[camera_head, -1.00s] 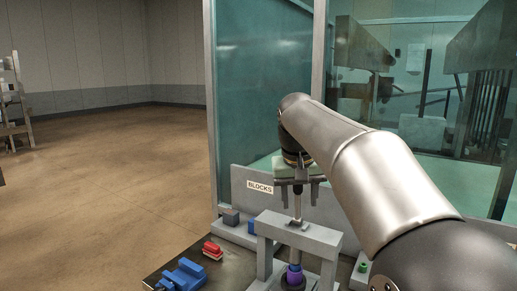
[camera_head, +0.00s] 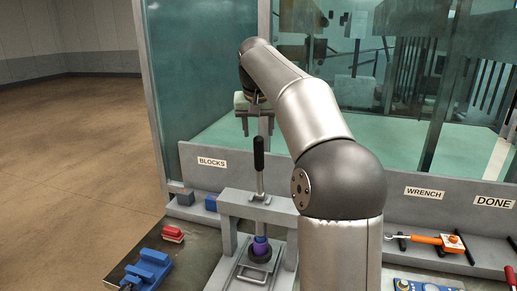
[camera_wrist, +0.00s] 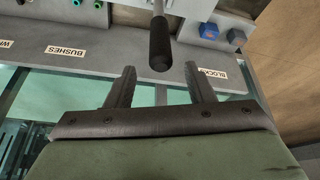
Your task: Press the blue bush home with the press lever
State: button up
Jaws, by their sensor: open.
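The press (camera_head: 229,197) is a grey bridge-shaped frame. Its lever (camera_head: 259,165) has a black grip and stands upright above the crossbar. The blue-purple bush (camera_head: 261,243) sits upright beneath the crossbar in a dark round seat; how deep it sits I cannot tell. My gripper (camera_head: 257,127) is open and empty, behind the lever grip in the head view. In the wrist view my open fingers (camera_wrist: 157,72) point toward the black lever grip (camera_wrist: 160,45), whose end lies near the gap between the fingertips. The fingers look apart from the grip.
A blue vise-like fixture (camera_head: 150,267) and a red block (camera_head: 173,233) are left of the press. Blocks stand by the BLOCKS label (camera_head: 212,162). An orange-handled wrench (camera_head: 435,240) lies at right. A glass panel (camera_head: 205,80) rises behind. Green bushes (camera_wrist: 74,4) show in the wrist view.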

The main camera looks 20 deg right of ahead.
aim_at(259, 148)
jog(key=x, duration=0.8)
jog(key=shift+p, duration=0.4)
grip_shut()
